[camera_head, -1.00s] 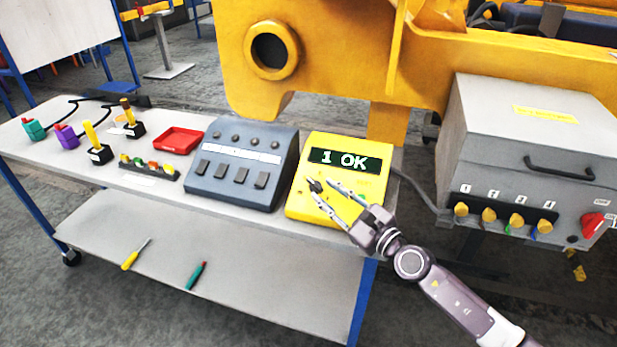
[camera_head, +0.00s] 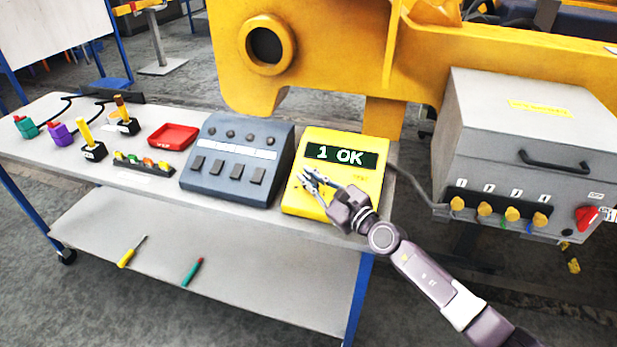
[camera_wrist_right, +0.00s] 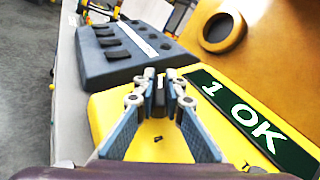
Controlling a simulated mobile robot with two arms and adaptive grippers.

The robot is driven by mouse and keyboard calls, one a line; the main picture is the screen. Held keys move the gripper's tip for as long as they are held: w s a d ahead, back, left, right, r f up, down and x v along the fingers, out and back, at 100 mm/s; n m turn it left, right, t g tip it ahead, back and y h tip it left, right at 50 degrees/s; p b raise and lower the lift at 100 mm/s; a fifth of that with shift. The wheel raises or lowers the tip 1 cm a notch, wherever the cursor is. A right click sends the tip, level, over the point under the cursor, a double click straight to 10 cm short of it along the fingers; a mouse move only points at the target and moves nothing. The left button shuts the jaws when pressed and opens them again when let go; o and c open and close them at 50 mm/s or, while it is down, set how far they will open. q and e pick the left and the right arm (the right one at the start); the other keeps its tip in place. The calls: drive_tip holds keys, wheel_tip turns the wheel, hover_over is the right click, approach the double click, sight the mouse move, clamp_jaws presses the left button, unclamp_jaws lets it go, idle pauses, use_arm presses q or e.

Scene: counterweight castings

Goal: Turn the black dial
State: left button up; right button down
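The yellow box (camera_head: 300,206) stands at the right end of the bench top. Its dark display (camera_head: 340,155) reads "1 OK". My right gripper (camera_head: 308,176) reaches over the lower front of this box from the right. Its two fingers are close together around the black dial, which they mostly hide in the head view. In the right wrist view the black dial (camera_wrist_right: 159,98) shows between the fingertips, and the fingers look shut on it. Which way the dial points cannot be seen. My left gripper is not in view.
A grey-blue switch box (camera_head: 238,160) stands just left of the yellow box. A red tray (camera_head: 173,136) and several small controls lie farther left. A grey cabinet (camera_head: 530,120) with yellow knobs and a red switch stands to the right. A large yellow casting (camera_head: 330,60) is behind.

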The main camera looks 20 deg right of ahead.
idle(0.3)
drive_tip(key=shift+a+m+t+h+p, duration=0.1)
drive_tip(key=shift+m+t+h+p, duration=0.3)
drive_tip(key=shift+m+h+p, duration=0.2)
drive_tip(key=shift+m+t+h+p, duration=0.5)
drive_tip(key=shift+m+h, duration=0.1)
drive_tip(key=shift+h, duration=0.1)
drive_tip(key=shift+m+t+h, duration=0.3)
drive_tip(key=shift+m+h, duration=0.7)
drive_tip(key=shift+h, duration=0.1)
drive_tip(key=shift+f+m+t+h, duration=0.1)
drive_tip(key=shift+m+t+h, duration=0.2)
drive_tip(key=shift+m+h, duration=0.4)
drive_tip(key=shift+f+m+h+b, duration=0.1)
drive_tip(key=shift+m+h+b, duration=0.45)
drive_tip(key=shift+h, duration=0.25)
drive_tip(key=m+h+b, duration=0.1)
drive_tip(key=m+h, duration=0.1)
drive_tip(key=m+h+b, duration=0.2)
drive_tip(key=h, duration=0.1)
drive_tip(key=m+g+h+b, duration=0.1)
drive_tip(key=m+h+b, duration=0.1)
drive_tip(key=shift+d+m+h, duration=0.25)
drive_tip(key=shift+m+h, duration=0.1)
drive_tip(key=shift+h, duration=0.05)
drive_tip(key=shift+d+r+m+g+h+b, duration=0.1)
drive_tip(key=shift+r+m+g+h+b, duration=0.1)
drive_tip(key=shift+m+g+h+b, duration=0.9)
drive_tip(key=shift+t+h, duration=0.3)
